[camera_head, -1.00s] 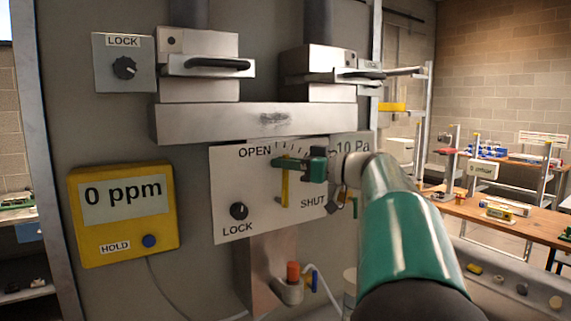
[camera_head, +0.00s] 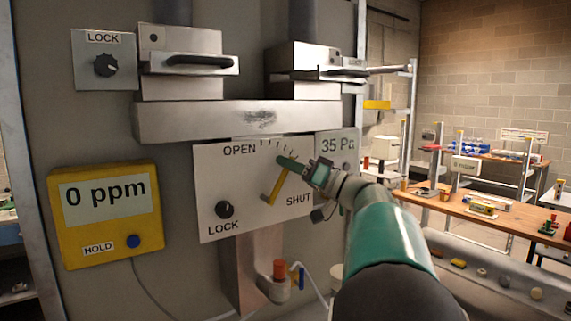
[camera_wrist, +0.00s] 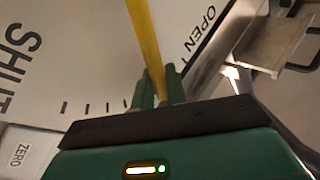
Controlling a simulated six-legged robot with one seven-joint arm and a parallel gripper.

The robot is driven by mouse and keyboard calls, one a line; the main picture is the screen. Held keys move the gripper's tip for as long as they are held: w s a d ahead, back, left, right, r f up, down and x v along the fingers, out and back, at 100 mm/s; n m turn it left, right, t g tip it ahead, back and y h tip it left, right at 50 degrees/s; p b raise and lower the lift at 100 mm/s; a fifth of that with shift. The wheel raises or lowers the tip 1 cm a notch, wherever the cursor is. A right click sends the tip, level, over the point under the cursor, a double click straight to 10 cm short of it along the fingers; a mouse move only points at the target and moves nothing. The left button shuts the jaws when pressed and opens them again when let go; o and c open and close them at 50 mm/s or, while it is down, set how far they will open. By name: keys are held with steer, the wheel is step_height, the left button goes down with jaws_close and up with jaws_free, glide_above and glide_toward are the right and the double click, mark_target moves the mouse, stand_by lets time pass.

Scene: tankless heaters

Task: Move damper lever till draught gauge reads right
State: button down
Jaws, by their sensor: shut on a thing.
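The yellow damper lever (camera_head: 279,187) stands out from a white plate (camera_head: 215,175) marked OPEN at top and SHUT at lower right. It tilts up to the right, between the two words. My gripper (camera_head: 289,163), with green fingers, is shut on the lever's upper end. In the wrist view the lever (camera_wrist: 144,35) runs down between the fingertips of my gripper (camera_wrist: 159,82), which hide its end. The draught gauge (camera_head: 337,146), right of the plate, reads 35 Pa.
A LOCK knob (camera_head: 224,209) sits at the plate's lower left. A yellow meter (camera_head: 105,235) reads 0 ppm. A steel box beam (camera_head: 200,122) juts out just above the plate. An orange-capped fitting (camera_head: 280,272) is below. A workbench (camera_head: 460,205) stands behind at right.

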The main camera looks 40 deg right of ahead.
steer(key=shift+d, duration=0.1)
stand_by(0.3)
steer(key=c, duration=1.8)
jaws_free()
steer(key=shift+o, duration=0.2)
steer(key=shift+s+f, duration=0.1)
steer(key=v, duration=1.3)
steer(key=shift+s+f, duration=0.15)
steer(key=shift+s, duration=0.1)
steer(key=shift+d, duration=0.1)
